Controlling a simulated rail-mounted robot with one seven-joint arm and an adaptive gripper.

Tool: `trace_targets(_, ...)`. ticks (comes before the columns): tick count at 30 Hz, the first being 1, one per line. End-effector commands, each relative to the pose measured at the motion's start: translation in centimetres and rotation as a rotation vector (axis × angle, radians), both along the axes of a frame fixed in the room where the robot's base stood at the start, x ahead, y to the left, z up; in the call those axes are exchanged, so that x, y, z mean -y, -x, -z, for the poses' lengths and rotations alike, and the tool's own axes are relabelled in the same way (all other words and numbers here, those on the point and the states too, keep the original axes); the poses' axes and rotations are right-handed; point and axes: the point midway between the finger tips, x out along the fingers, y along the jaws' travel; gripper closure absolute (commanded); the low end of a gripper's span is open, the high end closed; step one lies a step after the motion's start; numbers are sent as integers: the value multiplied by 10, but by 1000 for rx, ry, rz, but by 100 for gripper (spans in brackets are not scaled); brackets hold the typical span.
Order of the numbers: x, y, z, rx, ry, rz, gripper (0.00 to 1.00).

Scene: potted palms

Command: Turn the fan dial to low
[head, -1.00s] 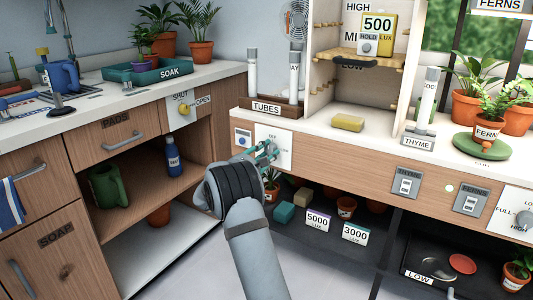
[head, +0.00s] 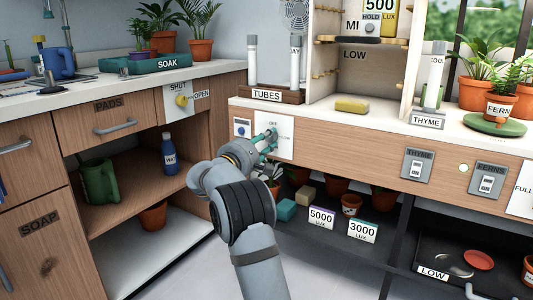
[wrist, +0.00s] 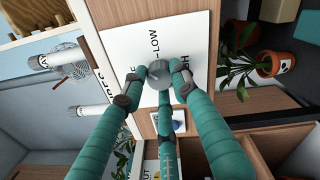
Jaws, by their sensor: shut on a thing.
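The fan dial (wrist: 158,73) is a small round grey knob on a white plate (wrist: 185,35), with LOW printed on it beside the knob. The same plate shows in the head view (head: 286,145) on the wooden bench front, with OFF at its top and LOW at its right. My gripper (wrist: 158,76) is shut on the dial, its teal fingers at the knob's sides. In the head view my gripper (head: 271,141) hides the dial. I cannot tell the pointer's exact angle. The fan (head: 295,14) stands behind the tubes.
A small blue-buttoned panel (head: 242,128) sits left of the plate. A yellow sponge (head: 352,106) lies on the counter above. Potted plants, 5000 (head: 320,218) and 3000 (head: 362,230) lux cards stand on the dark shelf below.

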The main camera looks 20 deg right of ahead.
Motion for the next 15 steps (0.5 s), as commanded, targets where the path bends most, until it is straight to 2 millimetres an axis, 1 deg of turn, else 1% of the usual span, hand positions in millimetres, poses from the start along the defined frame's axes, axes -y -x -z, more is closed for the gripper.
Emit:
trace_targets(2, 4, 2, 5, 71, -40, 9, 98)
trace_targets(15, 4, 3, 5, 408, -259, 12, 98)
